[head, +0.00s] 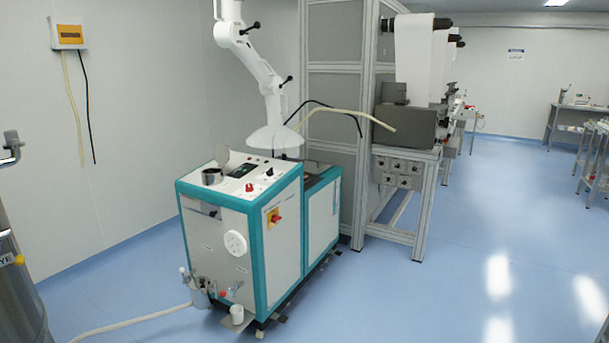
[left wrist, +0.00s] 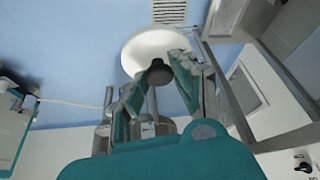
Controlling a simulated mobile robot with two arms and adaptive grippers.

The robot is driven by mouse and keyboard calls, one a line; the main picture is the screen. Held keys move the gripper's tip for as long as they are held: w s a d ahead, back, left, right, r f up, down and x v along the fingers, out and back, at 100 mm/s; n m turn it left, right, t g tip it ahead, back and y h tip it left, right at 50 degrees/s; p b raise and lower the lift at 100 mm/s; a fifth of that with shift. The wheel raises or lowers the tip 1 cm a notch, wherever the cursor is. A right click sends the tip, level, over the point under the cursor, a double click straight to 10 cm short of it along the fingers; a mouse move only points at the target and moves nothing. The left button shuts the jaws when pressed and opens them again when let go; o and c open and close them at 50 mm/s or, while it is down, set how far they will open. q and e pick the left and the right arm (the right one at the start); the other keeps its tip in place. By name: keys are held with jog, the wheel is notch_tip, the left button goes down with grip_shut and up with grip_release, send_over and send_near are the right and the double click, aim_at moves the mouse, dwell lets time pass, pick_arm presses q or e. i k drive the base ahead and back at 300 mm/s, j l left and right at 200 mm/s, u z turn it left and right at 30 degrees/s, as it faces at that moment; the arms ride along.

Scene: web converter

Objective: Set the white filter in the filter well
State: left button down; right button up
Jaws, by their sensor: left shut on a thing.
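A white round piece with a dark knob, which looks like the white filter (left wrist: 143,43), shows at the top middle of the left wrist view. My left gripper (left wrist: 158,74) has its two fingers closed on the dark knob. Neither gripper shows in the head view, and my right gripper is in no view.
A white extraction arm with a hood (head: 275,138) hangs above the back of the machine. A grey metal frame with rollers (head: 405,128) stands behind on the right. A hose (head: 140,319) runs along the floor at front left. Blue floor is clear at right.

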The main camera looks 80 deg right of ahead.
aim_at(212, 179)
jog(key=i+l+z, duration=0.1)
jog(key=z, duration=0.35)
jog(key=i+l+z, duration=0.15)
jog(key=z, duration=0.25)
jog(key=i+l+z, duration=0.15)
jog(key=z, duration=0.3)
jog(key=i+l+z, duration=0.15)
jog(key=z, duration=0.25)
jog(key=i+z, duration=0.15)
jog(key=z, duration=0.3)
